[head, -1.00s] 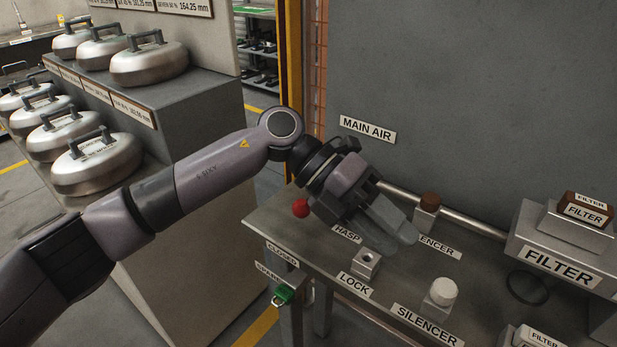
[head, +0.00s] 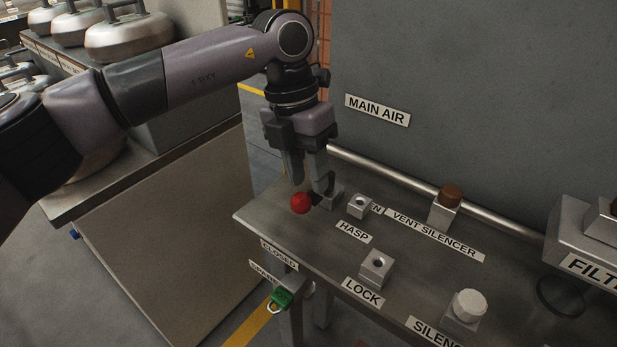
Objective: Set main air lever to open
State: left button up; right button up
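The main air lever has a red ball knob (head: 301,203) on a short dark arm, low over the left end of the grey bench. It stands by a metal block at the end of the pipe, below the MAIN AIR sign (head: 377,110). A CLOSED label (head: 279,254) is on the bench's front edge. A label ending in "EN" (head: 376,209) is partly hidden behind a small block. My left gripper (head: 308,178) points down just above and behind the knob, its two fingers apart with a gap between them. Contact with the lever cannot be told. My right gripper is out of view.
The HASP block (head: 359,206), LOCK block (head: 377,267), brown-topped vent silencer (head: 447,206) and white-topped silencer (head: 466,308) stand to the right. A pipe (head: 430,190) runs along the wall. Compressor-like metal domes (head: 128,38) fill the left stand.

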pick_arm(q)
jog(key=shift+s+d+f, duration=0.1)
jog(key=shift+f, duration=0.6)
grip_shut()
jog(key=shift+s+f, duration=0.1)
jog(key=shift+f, duration=0.05)
dwell(0.8)
